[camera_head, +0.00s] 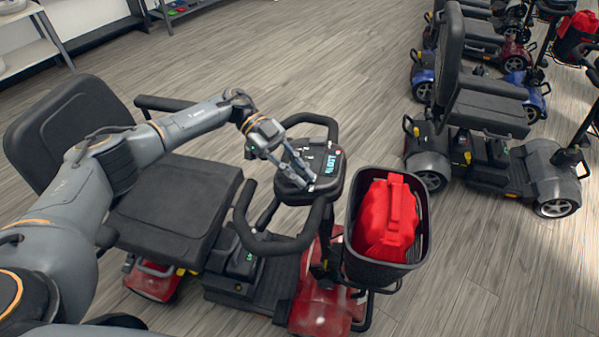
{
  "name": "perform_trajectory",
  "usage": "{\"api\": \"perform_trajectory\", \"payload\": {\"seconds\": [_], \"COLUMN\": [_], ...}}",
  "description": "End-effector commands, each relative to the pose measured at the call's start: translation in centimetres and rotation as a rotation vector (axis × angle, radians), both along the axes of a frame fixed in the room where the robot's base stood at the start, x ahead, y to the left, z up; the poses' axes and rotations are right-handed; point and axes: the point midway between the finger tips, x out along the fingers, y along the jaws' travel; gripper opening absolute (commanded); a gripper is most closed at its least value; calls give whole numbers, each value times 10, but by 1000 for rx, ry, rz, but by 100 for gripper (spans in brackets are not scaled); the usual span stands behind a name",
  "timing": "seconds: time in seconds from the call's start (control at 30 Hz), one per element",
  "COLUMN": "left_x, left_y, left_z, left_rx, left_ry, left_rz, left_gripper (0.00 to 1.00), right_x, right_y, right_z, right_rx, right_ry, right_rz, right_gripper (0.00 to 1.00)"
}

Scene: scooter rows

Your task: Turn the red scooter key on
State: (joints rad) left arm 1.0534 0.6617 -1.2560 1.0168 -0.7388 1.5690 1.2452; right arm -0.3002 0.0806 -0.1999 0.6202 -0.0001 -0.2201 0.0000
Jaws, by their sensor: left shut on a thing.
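The red scooter (320,300) stands in front of me, with a black seat and a black handlebar loop. Its control panel (327,165) sits inside the handlebar and shows a lit blue-white display. My left gripper (308,183) reaches in from the left over the seat. Its fingertips are at the panel's left side, shut on the scooter key, which is too small and too covered by the fingers to make out. I cannot tell the key's turn angle. My right gripper is not in view.
A black basket (424,232) with a red bag (388,215) in it hangs at the scooter's front, close to the handlebar. Other scooters (490,130) stand in rows at the right. White shelves (28,50) stand at the upper left. The wood floor between is clear.

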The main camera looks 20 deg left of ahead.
Motion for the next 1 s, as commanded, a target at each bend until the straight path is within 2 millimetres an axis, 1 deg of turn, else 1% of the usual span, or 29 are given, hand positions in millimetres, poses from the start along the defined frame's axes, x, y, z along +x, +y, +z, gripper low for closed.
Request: {"api": "perform_trajectory", "payload": {"seconds": [0.03,0.07,0.1,0.17,0.43,0.57,0.67,0.87,1.0], "left_x": [0,0,0,0,0,3,8,25,35], "left_y": [0,0,0,0,0,5,17,53,73], "left_z": [0,0,0,0,0,2,8,25,34], "left_rx": [0,0,0,0,0,1,1,0,0], "left_ry": [-1,0,0,0,0,0,-1,-1,-2], "left_rz": [0,0,0,0,0,1,3,5,4], "left_gripper": [0,19,27,38,38,38,38,38,38], "right_x": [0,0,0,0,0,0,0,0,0], "right_y": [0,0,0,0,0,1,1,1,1], "right_z": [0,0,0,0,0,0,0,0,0], "right_rx": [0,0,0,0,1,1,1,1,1], "right_ry": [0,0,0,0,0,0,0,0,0], "right_rz": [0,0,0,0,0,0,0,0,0], "right_gripper": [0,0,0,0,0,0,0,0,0]}}
